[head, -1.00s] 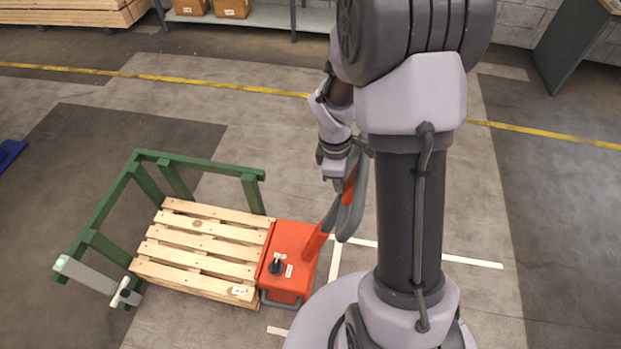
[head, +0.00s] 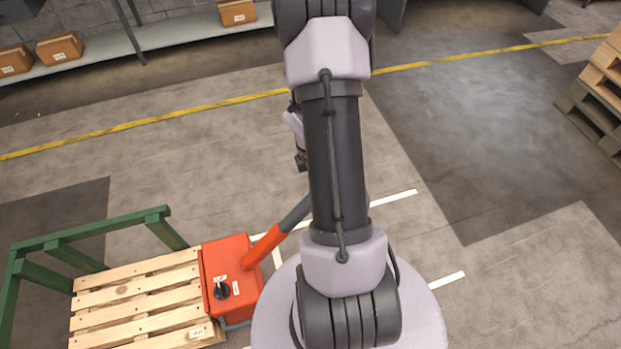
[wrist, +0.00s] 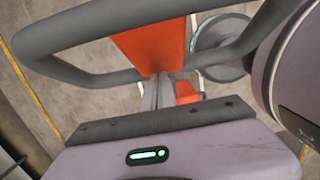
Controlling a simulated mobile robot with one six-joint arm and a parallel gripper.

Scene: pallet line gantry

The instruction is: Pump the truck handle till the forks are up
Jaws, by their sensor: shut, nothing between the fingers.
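The orange pallet truck (head: 232,278) stands at the lower left of the head view. Its orange and grey handle (head: 265,247) leans up to the right and passes behind my arm. A wooden pallet (head: 135,298) sits at the truck's left; it covers the forks, so their height cannot be told. In the wrist view, the handle's grey loop (wrist: 75,75) and orange shaft (wrist: 150,35) are close in front. My gripper (wrist: 154,90) is shut and empty, with its fingers at the loop's lower bar; whether they touch it is unclear. My arm mostly hides the gripper in the head view.
A green frame (head: 95,232) borders the pallet at the back and left. A shelf (head: 170,38) with cardboard boxes stands along the back. Stacked pallets (head: 605,90) are at the right edge. The floor right of my arm is clear, with a yellow line (head: 215,105) behind.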

